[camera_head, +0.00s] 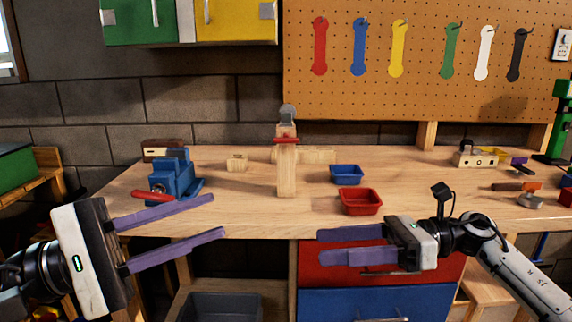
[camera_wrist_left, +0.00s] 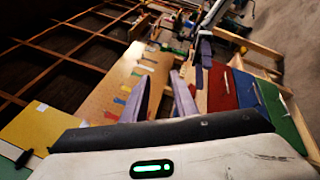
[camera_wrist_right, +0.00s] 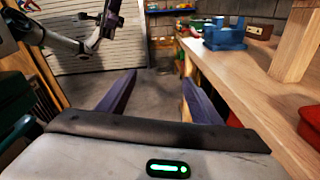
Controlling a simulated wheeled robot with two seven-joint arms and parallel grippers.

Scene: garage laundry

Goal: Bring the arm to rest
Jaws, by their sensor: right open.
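My left gripper (camera_head: 218,217) is at the left in the head view, in front of the workbench's front edge. Its two purple fingers are apart, with nothing between them; they also show in the left wrist view (camera_wrist_left: 164,98). My right gripper (camera_head: 320,245) is at the lower right, in front of the red drawer. Its purple fingers are apart and empty, as the right wrist view shows (camera_wrist_right: 158,85). Both grippers are clear of the bench objects.
The wooden workbench (camera_head: 240,205) holds a blue vise (camera_head: 170,178), an upright wooden post (camera_head: 287,170), a blue bin (camera_head: 346,174) and a red bin (camera_head: 359,201). Below are a red drawer (camera_head: 430,268), a blue drawer (camera_head: 350,304) and a dark grey bin (camera_head: 218,306).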

